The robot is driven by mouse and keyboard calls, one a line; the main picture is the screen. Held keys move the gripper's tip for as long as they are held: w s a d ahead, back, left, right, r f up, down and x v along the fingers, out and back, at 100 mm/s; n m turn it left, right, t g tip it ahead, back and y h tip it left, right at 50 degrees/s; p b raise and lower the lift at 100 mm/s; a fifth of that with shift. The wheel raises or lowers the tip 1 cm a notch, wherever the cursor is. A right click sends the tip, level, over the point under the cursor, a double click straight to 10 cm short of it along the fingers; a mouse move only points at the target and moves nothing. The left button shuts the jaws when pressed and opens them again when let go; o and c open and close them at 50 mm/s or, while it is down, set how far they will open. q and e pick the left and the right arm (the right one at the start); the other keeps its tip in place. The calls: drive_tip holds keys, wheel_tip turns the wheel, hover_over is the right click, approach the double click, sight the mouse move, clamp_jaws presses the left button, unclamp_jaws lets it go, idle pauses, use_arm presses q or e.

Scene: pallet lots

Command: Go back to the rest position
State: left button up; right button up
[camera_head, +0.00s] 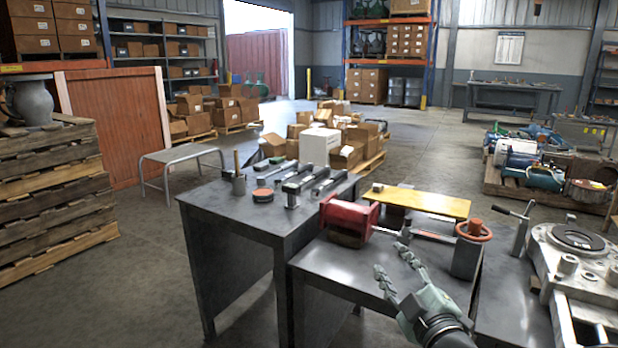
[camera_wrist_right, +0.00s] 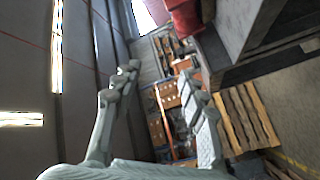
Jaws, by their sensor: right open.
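My right gripper (camera_head: 402,285) comes in from the bottom of the head view, over the front of the right dark table (camera_head: 345,268). Its two grey-green fingers are apart with nothing between them. A red machine part (camera_head: 350,218) stands on the table beyond the fingers. A grey cylinder with an orange wheel (camera_head: 472,232) stands to their right. My left gripper is not in the head view.
A second dark table (camera_head: 232,208) at left holds metal bars and a small cup (camera_head: 239,185). A yellow board (camera_head: 418,201) lies behind the red part. A heavy metal machine (camera_head: 585,262) stands at right. Stacked pallets (camera_head: 55,200) stand at far left.

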drive_tip(key=s+d+f+m+g+h, duration=0.2)
drive_tip(key=s+d+f+g, duration=0.15)
drive_tip(key=f, duration=0.35)
drive_tip(key=s+d+f+m+g+h, duration=0.1)
drive_tip(key=s+d+f+m+g, duration=0.2)
drive_tip(key=f, duration=0.5)
drive_tip(key=s+d+f+m+g+h, duration=0.1)
drive_tip(key=s+d+f+m+h, duration=0.1)
drive_tip(key=s+f, duration=0.4)
drive_tip(key=s+d+f+m+g, duration=0.1)
drive_tip(key=s+f+m+g, duration=0.1)
drive_tip(key=s+f, duration=0.4)
drive_tip(key=s+d+f+m+g+p, duration=0.1)
drive_tip(key=s+f+g, duration=0.4)
drive_tip(key=s, duration=0.6)
drive_tip(key=shift+f+m, duration=0.4)
drive_tip(key=shift+f, duration=0.4)
drive_tip(key=shift+d, duration=0.1)
